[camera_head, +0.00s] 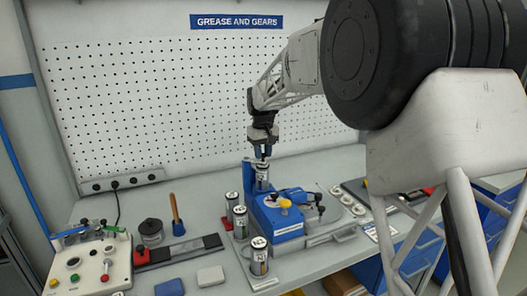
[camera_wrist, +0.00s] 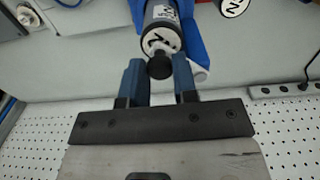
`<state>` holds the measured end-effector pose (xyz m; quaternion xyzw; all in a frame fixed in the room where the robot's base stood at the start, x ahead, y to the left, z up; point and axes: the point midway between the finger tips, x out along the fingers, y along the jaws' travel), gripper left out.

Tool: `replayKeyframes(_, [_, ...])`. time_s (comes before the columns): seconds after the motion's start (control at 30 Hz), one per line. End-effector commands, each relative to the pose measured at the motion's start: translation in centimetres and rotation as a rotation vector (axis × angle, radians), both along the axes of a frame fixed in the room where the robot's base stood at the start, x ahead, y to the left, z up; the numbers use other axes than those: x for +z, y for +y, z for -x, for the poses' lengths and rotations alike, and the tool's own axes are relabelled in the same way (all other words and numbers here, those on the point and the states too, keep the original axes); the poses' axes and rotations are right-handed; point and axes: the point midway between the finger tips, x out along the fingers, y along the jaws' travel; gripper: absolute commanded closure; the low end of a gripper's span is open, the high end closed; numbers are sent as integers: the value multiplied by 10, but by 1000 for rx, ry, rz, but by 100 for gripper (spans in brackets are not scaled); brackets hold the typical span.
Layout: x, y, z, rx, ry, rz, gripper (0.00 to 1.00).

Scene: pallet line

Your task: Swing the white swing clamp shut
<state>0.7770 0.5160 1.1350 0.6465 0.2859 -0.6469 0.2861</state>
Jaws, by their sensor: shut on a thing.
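My gripper (camera_head: 262,156) points down over a labelled canister (camera_head: 262,177) beside the blue post of the blue fixture (camera_head: 270,214). In the wrist view, its blue fingers (camera_wrist: 158,68) are shut on the black knob (camera_wrist: 159,67) at the end of the canister, whose white, black-marked face (camera_wrist: 161,38) shows behind it. A white round-ended piece (camera_wrist: 201,74) lies beside the right finger, against the blue part; it may be the white swing clamp, but I cannot tell whether it is open or shut.
Labelled canisters stand at the left (camera_head: 240,221) and front (camera_head: 259,256) of the fixture. A yellow knob (camera_head: 285,204) sits on the fixture. A control box (camera_head: 90,262), a wooden-handled tool (camera_head: 177,215) and blocks lie left.

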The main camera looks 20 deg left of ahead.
Motion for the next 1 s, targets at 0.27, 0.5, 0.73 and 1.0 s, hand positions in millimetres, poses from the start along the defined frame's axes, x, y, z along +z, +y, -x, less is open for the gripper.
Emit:
replayKeyframes(0.27, [1,0,4,-60,-1,-1,100])
replayKeyframes(0.5, [1,0,4,-63,-1,-1,100])
replayKeyframes(0.73, [1,0,4,-63,-1,-1,56])
replayKeyframes(1.0, [0,0,4,-62,0,0,48])
